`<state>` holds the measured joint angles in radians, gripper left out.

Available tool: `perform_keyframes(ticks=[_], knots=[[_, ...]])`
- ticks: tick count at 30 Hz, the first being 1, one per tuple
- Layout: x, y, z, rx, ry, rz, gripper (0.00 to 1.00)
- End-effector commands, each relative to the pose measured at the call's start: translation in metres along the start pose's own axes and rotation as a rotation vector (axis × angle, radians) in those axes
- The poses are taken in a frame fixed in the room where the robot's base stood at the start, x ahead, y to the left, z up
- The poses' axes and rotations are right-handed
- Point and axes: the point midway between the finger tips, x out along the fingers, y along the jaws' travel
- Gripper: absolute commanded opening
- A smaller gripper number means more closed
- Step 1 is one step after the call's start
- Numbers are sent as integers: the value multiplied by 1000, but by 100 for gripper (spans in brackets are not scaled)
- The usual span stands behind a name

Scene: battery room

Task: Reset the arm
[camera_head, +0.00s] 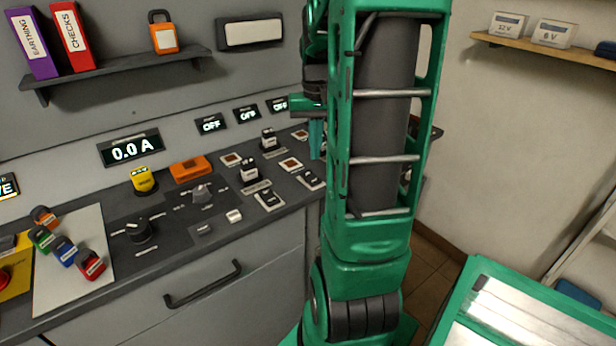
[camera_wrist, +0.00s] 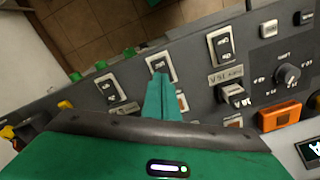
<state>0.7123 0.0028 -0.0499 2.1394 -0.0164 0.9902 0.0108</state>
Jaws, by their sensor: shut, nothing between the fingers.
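My gripper shows in the head view (camera_head: 316,140) beside my green arm column, over the right part of the grey control console (camera_head: 270,255). The arm hides part of the gripper and the console's far right end. In the wrist view, the green fingers of my gripper (camera_wrist: 162,98) are together with nothing between them. They point toward the console top, over a rocker switch (camera_wrist: 160,66) and a small square indicator. I cannot tell the exact height of the fingertips above the panel.
A shelf (camera_head: 120,75) is on the wall above. Open floor (camera_head: 432,270) shows right of the arm.

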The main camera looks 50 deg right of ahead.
Motion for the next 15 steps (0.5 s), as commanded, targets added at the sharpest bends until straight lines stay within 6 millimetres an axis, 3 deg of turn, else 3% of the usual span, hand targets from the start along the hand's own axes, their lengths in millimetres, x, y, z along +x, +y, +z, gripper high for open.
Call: perform_keyframes(ticks=[15], knots=[[-1,-3,6,-6,1,2,0]])
